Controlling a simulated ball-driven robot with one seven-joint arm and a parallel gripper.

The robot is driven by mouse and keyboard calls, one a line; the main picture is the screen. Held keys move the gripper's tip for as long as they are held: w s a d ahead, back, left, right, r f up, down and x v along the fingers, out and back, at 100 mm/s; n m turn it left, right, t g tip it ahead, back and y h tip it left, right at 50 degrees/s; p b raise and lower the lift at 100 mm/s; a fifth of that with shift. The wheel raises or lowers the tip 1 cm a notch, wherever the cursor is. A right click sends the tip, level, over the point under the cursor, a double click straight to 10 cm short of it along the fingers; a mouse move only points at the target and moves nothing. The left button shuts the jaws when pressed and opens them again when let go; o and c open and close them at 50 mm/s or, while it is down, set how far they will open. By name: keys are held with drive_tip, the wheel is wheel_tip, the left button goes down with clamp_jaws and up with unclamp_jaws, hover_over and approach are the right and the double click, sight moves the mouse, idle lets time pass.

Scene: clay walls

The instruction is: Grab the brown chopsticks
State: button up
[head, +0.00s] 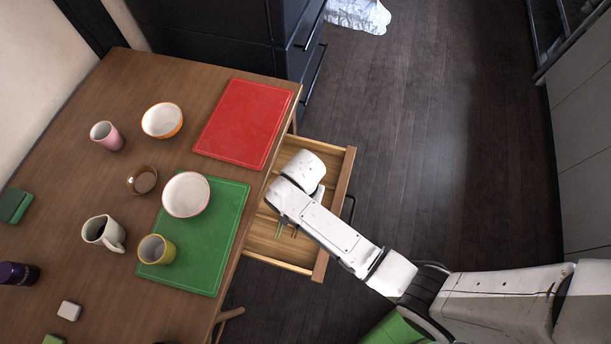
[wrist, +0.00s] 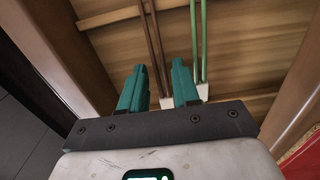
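The brown chopsticks (wrist: 156,45) lie in the open wooden drawer (head: 343,187), beside a pair of green chopsticks (wrist: 200,40). In the head view, short ends of the green chopsticks (head: 279,229) and brown chopsticks (head: 294,232) show below my arm. My gripper (wrist: 160,86) is open, with its two teal fingers apart over the drawer. The gap in height cannot be told. My arm hides the fingers in the head view.
The wooden table (head: 70,180) holds a red board (head: 243,122), a green board (head: 225,235), bowls and cups. A pale rest (wrist: 203,91) lies by the chopstick ends. The drawer's walls stand close around my gripper. Dark floor (head: 420,150) right of the drawer is clear.

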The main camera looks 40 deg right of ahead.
clamp_jaws()
